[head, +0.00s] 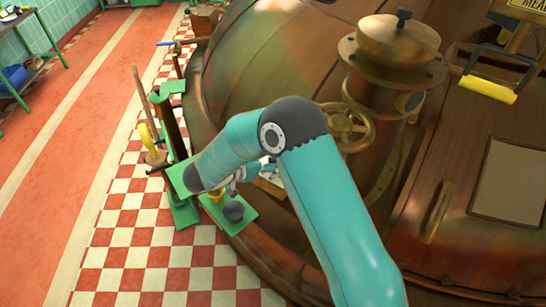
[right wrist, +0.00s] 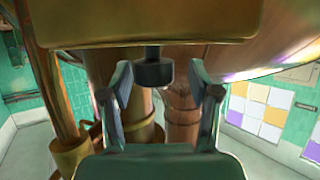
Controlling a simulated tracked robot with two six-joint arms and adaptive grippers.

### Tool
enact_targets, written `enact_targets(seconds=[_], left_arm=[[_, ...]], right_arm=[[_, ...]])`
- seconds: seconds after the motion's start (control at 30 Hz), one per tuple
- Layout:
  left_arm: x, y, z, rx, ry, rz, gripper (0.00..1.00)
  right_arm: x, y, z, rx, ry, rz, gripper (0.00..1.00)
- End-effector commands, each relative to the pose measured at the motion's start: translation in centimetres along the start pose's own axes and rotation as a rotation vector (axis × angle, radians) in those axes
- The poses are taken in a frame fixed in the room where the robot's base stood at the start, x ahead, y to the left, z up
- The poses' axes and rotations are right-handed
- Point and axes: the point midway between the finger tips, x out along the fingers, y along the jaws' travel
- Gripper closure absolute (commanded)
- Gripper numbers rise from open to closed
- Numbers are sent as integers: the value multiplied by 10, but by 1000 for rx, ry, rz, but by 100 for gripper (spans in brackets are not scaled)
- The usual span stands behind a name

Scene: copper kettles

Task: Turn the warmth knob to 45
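In the right wrist view, a dark round knob (right wrist: 153,73) hangs below a brass-edged panel (right wrist: 145,24). My right gripper (right wrist: 161,76) is open, with one finger on each side of the knob. Gaps show between the fingers and the knob; whether it sits fully between the tips is unclear. No scale or number is readable. In the head view my teal right arm reaches in from the bottom right and largely hides its gripper. A dark knob (head: 233,211) shows on a green stand; I cannot tell whether it is the same one. My left gripper is not in view.
A large copper kettle (head: 265,50) with a brass handwheel (head: 345,127) and a domed column (head: 398,38) fills the right. A green post (head: 170,125) stands at its left edge.

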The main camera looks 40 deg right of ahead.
Motion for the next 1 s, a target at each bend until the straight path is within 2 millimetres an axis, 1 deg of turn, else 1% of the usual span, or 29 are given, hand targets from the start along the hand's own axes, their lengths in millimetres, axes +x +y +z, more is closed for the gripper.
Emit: enact_targets(seconds=[0.27,0.37,0.43,0.57,0.8,0.9,1.0], left_arm=[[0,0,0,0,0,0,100],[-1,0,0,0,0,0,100],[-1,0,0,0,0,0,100],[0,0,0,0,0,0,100],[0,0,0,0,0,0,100],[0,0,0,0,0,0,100],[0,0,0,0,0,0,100]], right_arm=[[0,1,0,-2,1,5,37],[-4,1,0,-2,1,4,37],[-11,0,0,-2,1,2,37],[-32,0,0,-3,1,1,37],[-80,-2,1,-1,1,0,37],[-97,-2,1,-1,1,0,37],[-109,-2,1,-2,0,2,37]])
